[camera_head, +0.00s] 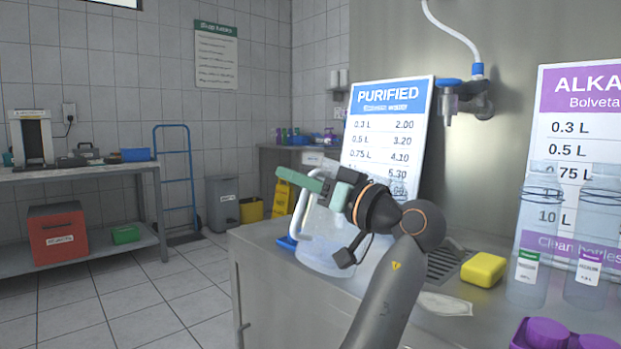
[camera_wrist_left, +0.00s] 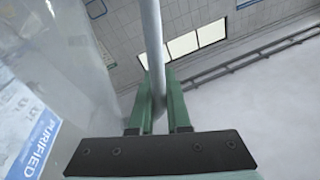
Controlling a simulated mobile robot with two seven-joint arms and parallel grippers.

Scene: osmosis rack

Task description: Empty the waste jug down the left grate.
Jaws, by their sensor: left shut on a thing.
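The waste jug (camera_head: 322,252) is a large clear vessel with a pale handle (camera_head: 299,222), at the counter's left end in the head view. It looks about upright; I cannot tell whether its base touches the counter. My left gripper (camera_head: 303,181) has green fingers shut on the handle near its top. In the left wrist view the fingers (camera_wrist_left: 160,108) close around the grey handle bar (camera_wrist_left: 153,50), with the clear jug wall (camera_wrist_left: 80,50) to the left. A dark slotted grate (camera_head: 442,264) lies right of the jug, partly hidden by my arm. My right gripper is not in view.
A yellow sponge (camera_head: 484,269) lies just right of the grate, with a pale cloth (camera_head: 444,304) in front. A blue PURIFIED sign (camera_head: 388,118) stands behind the jug. A tap (camera_head: 462,100) is on the wall.

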